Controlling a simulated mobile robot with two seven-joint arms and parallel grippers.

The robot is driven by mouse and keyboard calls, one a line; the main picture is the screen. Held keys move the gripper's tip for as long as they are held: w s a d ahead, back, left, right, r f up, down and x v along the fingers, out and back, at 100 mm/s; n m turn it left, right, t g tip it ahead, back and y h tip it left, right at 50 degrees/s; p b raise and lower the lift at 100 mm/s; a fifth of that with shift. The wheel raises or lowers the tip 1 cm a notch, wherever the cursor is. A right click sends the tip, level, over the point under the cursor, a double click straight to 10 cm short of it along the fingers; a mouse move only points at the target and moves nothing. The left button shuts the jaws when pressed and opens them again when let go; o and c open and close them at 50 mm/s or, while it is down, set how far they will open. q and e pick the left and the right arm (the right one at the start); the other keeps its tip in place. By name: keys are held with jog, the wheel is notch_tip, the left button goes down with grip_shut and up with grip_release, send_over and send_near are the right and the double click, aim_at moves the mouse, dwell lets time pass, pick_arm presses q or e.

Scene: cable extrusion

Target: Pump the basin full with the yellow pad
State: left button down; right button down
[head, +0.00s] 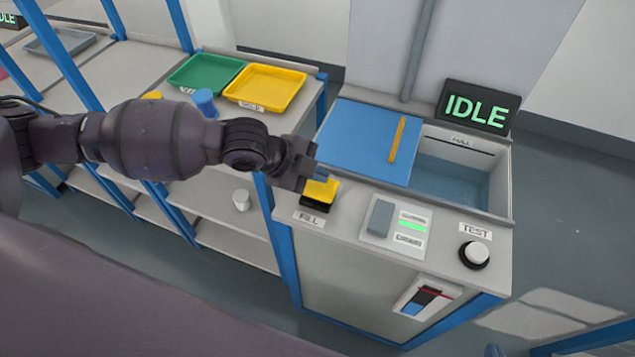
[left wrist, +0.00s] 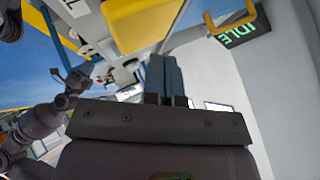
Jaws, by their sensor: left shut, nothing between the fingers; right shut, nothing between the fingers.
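The yellow pad (head: 322,188) sits on a black base above the FILL label, at the left front of the cabinet. My left gripper (head: 316,171) is shut and empty at the pad's upper left edge; I cannot tell whether it touches. In the left wrist view its fingers (left wrist: 165,78) are together, and a yellow block, likely the pad (left wrist: 142,22), shows close by. The basin (head: 452,183) is partly open, with bluish water low inside; a blue lid (head: 350,140) with a yellow handle lies on its left. My right gripper (left wrist: 74,78) appears small at left in the wrist view.
The sign (head: 475,108) behind the basin reads IDLE. A TEST button (head: 476,252), a grey switch with a green lit bar (head: 411,225) and a front gauge (head: 427,301) are on the cabinet. Green (head: 205,64) and yellow (head: 266,76) trays stand on the bench to the left.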

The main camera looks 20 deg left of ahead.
aim_at(319, 187)
pick_arm(q)
jog(key=shift+f, duration=0.1)
jog(key=shift+f, duration=0.3)
jog(key=shift+f, duration=0.1)
dwell(0.5)
jog(key=shift+f, duration=0.35)
dwell(0.4)
jog(key=shift+f, duration=0.4)
dwell(0.4)
jog(key=shift+f+b, duration=0.3)
jog(key=shift+f, duration=0.05)
dwell(0.4)
jog(key=shift+f, duration=0.2)
dwell(0.4)
